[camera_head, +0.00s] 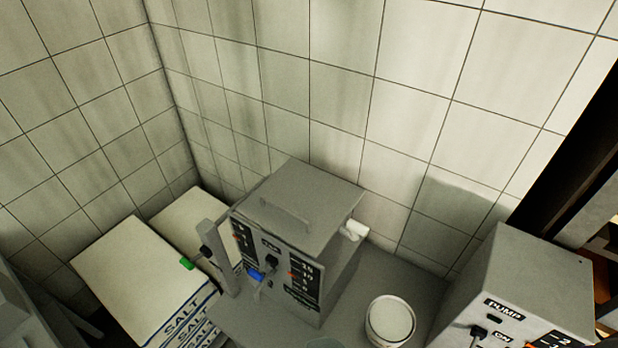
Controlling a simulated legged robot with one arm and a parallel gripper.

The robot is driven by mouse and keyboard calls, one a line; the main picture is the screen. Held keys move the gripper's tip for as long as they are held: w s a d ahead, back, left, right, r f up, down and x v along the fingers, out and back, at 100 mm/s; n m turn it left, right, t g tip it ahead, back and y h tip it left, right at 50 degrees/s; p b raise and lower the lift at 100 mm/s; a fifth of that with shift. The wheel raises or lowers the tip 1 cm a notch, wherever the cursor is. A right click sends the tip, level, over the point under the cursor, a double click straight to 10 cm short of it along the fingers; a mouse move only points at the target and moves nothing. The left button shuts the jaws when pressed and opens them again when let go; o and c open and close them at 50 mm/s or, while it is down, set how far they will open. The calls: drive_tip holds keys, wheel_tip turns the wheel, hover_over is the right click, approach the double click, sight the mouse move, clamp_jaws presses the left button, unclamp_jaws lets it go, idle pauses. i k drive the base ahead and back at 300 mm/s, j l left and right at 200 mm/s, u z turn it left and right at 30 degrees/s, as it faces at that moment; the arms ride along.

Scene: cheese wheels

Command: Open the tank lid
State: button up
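A grey box-shaped tank (335,268) stands against the tiled wall near the middle of the view. Its flat grey lid (318,192) lies on top and looks closed. A thin bar handle (285,216) runs along the lid near its front edge. The front panel carries a dark knob (271,262), a blue piece (256,275) and number scales. A small white fitting (355,230) sticks out on the tank's right side. My gripper cannot be made out in this view.
A white round tub (390,320) stands on the grey counter (402,275), right of the tank. A grey pump box (515,275) is at the lower right. White salt sacks (140,275) lie at left. A grey post (213,250) with a green-tipped lever (187,263) stands beside the tank.

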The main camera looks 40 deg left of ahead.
sight(303, 203)
drive_tip(key=u, duration=1.6)
drive_tip(key=i+j, duration=0.15)
drive_tip(key=j, duration=0.2)
